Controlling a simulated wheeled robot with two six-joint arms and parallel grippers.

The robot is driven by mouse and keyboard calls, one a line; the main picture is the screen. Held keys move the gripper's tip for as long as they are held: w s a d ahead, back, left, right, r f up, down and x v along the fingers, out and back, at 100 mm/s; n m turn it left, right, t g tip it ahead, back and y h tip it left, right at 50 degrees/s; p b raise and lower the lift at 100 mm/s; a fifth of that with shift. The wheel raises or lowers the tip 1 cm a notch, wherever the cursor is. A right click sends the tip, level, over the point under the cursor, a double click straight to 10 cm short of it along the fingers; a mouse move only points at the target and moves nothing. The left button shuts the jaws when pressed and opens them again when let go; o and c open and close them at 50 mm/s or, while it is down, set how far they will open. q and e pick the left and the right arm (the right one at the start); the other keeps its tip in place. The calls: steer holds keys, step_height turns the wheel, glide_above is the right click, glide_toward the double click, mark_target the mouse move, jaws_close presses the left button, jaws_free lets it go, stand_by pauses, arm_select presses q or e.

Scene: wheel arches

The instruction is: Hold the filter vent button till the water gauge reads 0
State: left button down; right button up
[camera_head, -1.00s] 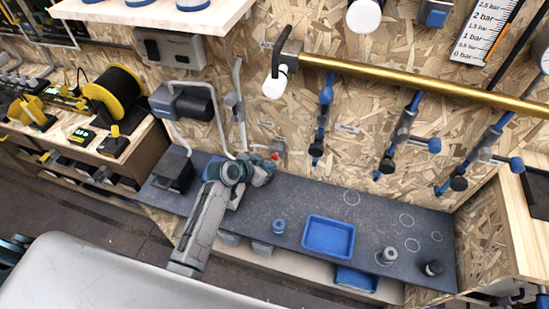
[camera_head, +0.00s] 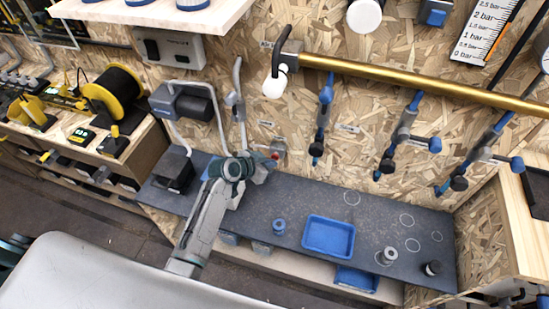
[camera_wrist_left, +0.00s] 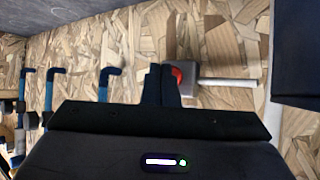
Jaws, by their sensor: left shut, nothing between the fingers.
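The red vent button (camera_head: 275,155) sits on a small grey box (camera_head: 279,146) low on the chipboard wall, above the dark bench. In the left wrist view the red button (camera_wrist_left: 177,74) shows just right of my fingertips, partly covered by them. My left gripper (camera_head: 268,163) is shut and empty, its tips at the button; I cannot tell whether they touch or press it. The shut fingers also show in the left wrist view (camera_wrist_left: 162,82). A white scale marked in bar (camera_head: 487,32) hangs at the upper right; its reading is unclear. My right gripper is not in view.
The bench holds a blue tray (camera_head: 329,252), a small blue part (camera_head: 279,227) and a grey ring part (camera_head: 387,256). A grey-black wall unit (camera_head: 185,102) stands left of the arm.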

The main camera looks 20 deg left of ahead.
arm_select(q)
steer(key=shift+w, duration=0.3)
steer(key=shift+w+r, duration=0.15)
steer(key=shift+w, duration=0.1)
stand_by(0.5)
stand_by(0.5)
stand_by(1.0)
stand_by(1.2)
stand_by(0.5)
steer(key=shift+s, duration=0.95)
steer(key=shift+f, duration=0.2)
